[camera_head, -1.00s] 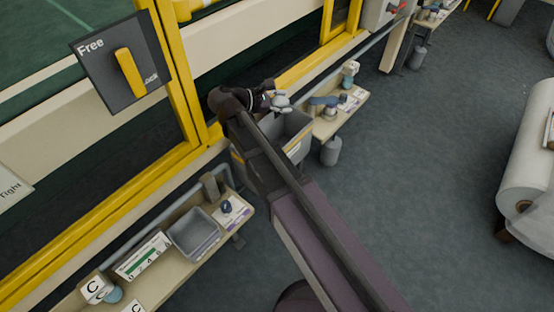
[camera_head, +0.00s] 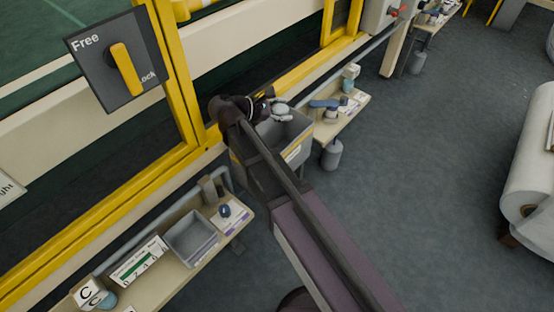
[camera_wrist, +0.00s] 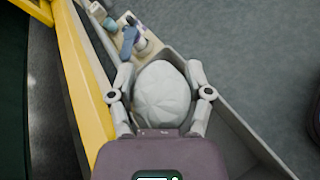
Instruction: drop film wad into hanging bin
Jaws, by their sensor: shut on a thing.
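The film wad (camera_wrist: 162,95) is a pale, rounded, crumpled lump between the two fingers of my gripper (camera_wrist: 160,72) in the wrist view. The fingers press on it from both sides. In the head view the film wad (camera_head: 281,110) shows small and pale at the end of my gripper (camera_head: 279,108). The hanging bin (camera_head: 297,140) is a grey open box with a yellow stripe, beside the yellow frame. The wad is above the bin's opening, near its back edge. My arm hides the bin's left part. In the wrist view, the bin's wall (camera_wrist: 232,128) runs along the lower right.
A shelf (camera_head: 352,106) with a blue-handled tool and small containers lies right of the bin. A second shelf with a grey tray (camera_head: 192,238) and cards is at lower left. A yellow frame (camera_head: 180,85) runs behind.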

